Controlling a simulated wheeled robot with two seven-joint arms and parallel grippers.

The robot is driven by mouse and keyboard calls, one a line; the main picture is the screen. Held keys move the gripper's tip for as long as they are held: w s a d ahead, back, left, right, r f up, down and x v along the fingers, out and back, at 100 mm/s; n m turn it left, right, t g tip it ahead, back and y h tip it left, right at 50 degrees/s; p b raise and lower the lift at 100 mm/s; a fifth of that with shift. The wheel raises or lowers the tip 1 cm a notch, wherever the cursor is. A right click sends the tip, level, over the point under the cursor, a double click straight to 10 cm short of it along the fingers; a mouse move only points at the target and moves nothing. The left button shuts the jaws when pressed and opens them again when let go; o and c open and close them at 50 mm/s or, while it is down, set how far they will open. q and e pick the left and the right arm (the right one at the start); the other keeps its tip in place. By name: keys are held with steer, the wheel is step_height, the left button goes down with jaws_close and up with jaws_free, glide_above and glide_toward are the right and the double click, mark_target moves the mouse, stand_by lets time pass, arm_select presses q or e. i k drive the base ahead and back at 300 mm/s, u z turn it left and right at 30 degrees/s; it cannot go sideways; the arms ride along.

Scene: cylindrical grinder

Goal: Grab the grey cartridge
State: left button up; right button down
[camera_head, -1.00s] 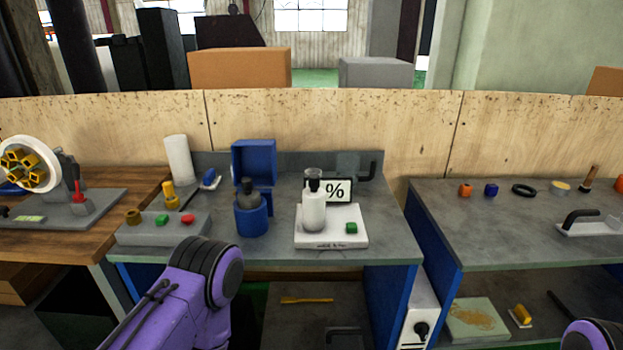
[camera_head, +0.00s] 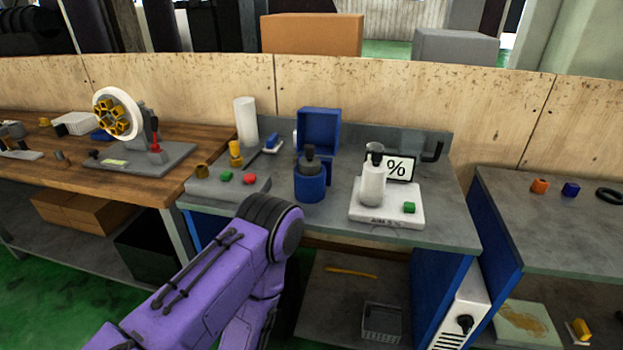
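I cannot tell for certain which thing is the grey cartridge. A dark grey bottle-shaped piece (camera_head: 311,160) stands upright in a round blue holder (camera_head: 310,187) on the middle grey bench, and it is the closest match. My purple left arm reaches in from the bottom left, in front of this bench. Its dark rounded joint is below and left of the blue holder. Neither of my grippers shows.
An open blue box (camera_head: 319,132) stands behind the holder. A white bottle (camera_head: 373,185) stands on a white scale (camera_head: 388,216) to the right. A button panel (camera_head: 226,187) and white cylinder (camera_head: 246,122) are left. A wooden bench (camera_head: 140,190) adjoins, with a wheel fixture (camera_head: 118,115).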

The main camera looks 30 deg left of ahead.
mark_target(309, 165)
steer(key=u, duration=2.95)
steer(key=i, duration=0.9)
steer(key=z, duration=2.6)
